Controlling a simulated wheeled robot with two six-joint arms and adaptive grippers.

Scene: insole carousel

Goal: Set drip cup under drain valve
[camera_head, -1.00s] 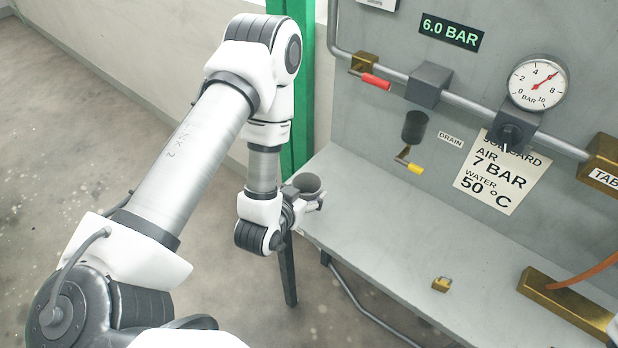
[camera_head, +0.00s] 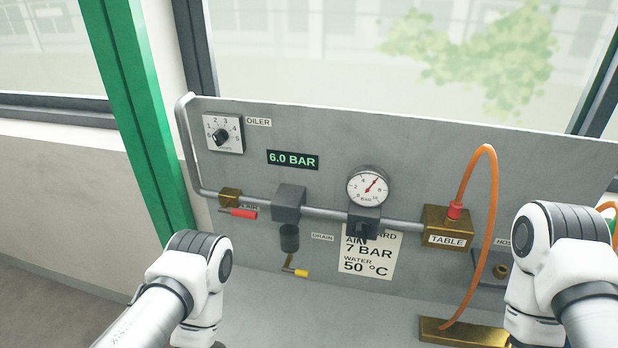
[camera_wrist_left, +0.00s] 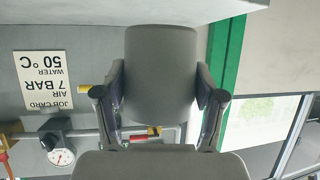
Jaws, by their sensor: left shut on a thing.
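The grey drip cup (camera_wrist_left: 162,68) fills the upper middle of the left wrist view, which is upside down. My left gripper (camera_wrist_left: 160,100) is shut on the cup, with a dark finger on each side. In the head view the drain valve (camera_head: 289,268) hangs below a dark bowl (camera_head: 289,238) and has a yellow-tipped lever. A yellow handle end (camera_wrist_left: 84,88) shows left of the cup in the wrist view. The cup and left gripper are outside the head view. My right arm shows at the right, but its gripper does not.
The grey panel carries a pressure gauge (camera_head: 368,187), a red-handled valve (camera_head: 242,213) and a job card (camera_head: 368,253). An orange hose (camera_head: 483,235) loops at the right. The bench top (camera_head: 330,315) is bare below the drain. A green post (camera_head: 140,115) stands at the left.

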